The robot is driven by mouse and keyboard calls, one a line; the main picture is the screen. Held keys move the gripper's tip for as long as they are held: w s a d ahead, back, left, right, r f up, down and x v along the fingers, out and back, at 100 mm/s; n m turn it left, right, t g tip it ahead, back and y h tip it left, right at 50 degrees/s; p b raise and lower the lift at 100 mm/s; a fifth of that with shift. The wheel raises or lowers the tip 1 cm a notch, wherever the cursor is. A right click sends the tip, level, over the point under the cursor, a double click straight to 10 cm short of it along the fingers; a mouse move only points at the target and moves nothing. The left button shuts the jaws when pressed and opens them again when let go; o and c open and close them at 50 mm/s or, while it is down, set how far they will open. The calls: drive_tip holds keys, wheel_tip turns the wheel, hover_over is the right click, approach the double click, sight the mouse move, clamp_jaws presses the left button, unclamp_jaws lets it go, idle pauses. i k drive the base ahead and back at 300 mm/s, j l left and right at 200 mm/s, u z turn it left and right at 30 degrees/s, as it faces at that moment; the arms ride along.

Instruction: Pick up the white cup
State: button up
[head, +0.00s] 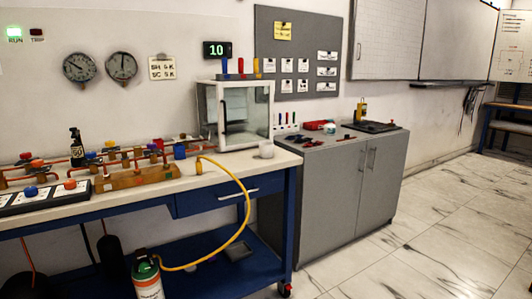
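The white cup (266,150) stands upright on the right end of the blue-framed workbench's pale top (225,172). It is small in the head view, close to the front right corner of a clear-sided cabinet (236,115). I cannot tell whether the cup touches the cabinet. The cup's side is in plain view, but I cannot make out a handle. My gripper and arm do not show in this view.
A yellow hose (250,205) arcs from the bench down to a canister (147,275) below. Pipe rigs with coloured knobs (110,165) fill the bench's left part. A grey cabinet (345,185) with tools on top stands right of the bench. The tiled floor (450,225) is clear at right.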

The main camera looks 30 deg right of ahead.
sight(266, 148)
drive_tip(key=i+l+z, duration=0.2)
drive_tip(key=i+l, duration=0.35)
drive_tip(key=i+l+z, duration=0.2)
drive_tip(key=i+l, duration=0.3)
drive_tip(key=i+l+z, duration=0.2)
drive_tip(key=i+l, duration=0.15)
drive_tip(key=i, duration=0.35)
